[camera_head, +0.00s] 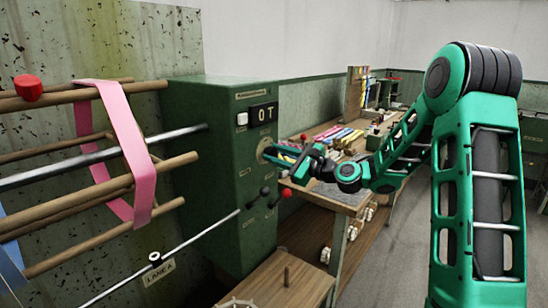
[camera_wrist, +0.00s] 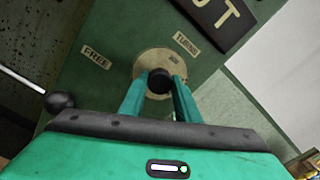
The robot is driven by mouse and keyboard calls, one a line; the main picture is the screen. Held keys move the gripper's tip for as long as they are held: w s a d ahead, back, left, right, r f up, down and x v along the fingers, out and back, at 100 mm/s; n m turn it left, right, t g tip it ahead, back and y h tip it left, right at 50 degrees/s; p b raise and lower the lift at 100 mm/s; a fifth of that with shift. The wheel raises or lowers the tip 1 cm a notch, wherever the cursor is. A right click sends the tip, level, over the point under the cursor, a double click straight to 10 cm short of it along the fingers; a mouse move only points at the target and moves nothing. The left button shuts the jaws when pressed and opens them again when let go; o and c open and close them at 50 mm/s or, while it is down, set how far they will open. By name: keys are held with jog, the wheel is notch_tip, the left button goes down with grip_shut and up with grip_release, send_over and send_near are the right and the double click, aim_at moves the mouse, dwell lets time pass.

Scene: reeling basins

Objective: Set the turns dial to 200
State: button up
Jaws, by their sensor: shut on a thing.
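The turns dial is a beige disc (camera_wrist: 150,60) with a black knob (camera_wrist: 159,80) at its middle, on the front of a green machine cabinet (camera_head: 220,170). The dial also shows edge-on in the head view (camera_head: 262,150), partly hidden by my gripper. My gripper (camera_wrist: 159,84) has its two teal fingers on either side of the knob, shut on it.
Levers with black and red ball ends (camera_head: 265,191) stick out below the dial. A wooden reel with a pink band (camera_head: 125,140) is at the left. A workbench (camera_head: 335,195) with coloured skeins stands behind my arm. Open floor lies at the right.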

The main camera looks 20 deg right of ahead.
jog(key=n, duration=0.5)
jog(key=shift+f+n, duration=0.15)
jog(key=shift+n, duration=0.15)
jog(key=n, duration=0.5)
jog(key=shift+f+n+y, duration=0.1)
jog(key=shift+n+y, duration=0.2)
jog(key=n, duration=0.5)
jog(key=shift+n, duration=0.3)
jog(key=shift+f+n, duration=0.15)
jog(key=shift+n, duration=1.95)
jog(key=o, duration=1)
jog(key=shift+o, duration=0.2)
jog(key=shift+r, duration=0.2)
